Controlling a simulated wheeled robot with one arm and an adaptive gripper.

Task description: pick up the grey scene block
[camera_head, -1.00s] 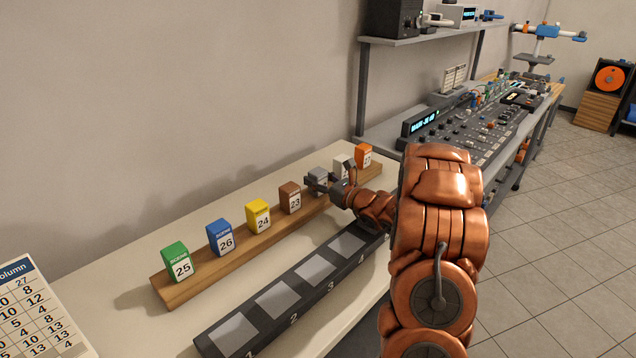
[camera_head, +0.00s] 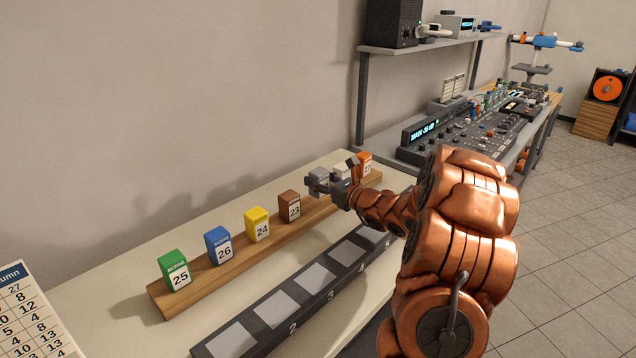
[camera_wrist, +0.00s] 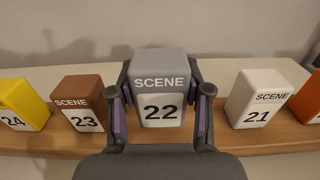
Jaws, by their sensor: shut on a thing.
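The grey scene block (camera_wrist: 160,85), labelled SCENE 22, is upright between the two fingers of my gripper (camera_wrist: 160,110) in the wrist view. The purple finger pads press on its left and right sides. In the head view my gripper (camera_head: 338,188) is at the wooden rail (camera_head: 215,272), and the grey block (camera_head: 318,177) is partly hidden by the fingers. I cannot tell whether the block's base is clear of the rail.
The brown block 23 (camera_wrist: 81,102) stands left of the grey one and the white block 21 (camera_wrist: 260,97) right, with small gaps. Yellow (camera_head: 257,224), blue (camera_head: 218,245), green (camera_head: 174,270) and orange (camera_head: 365,163) blocks share the rail. A dark numbered slot strip (camera_head: 307,300) lies in front.

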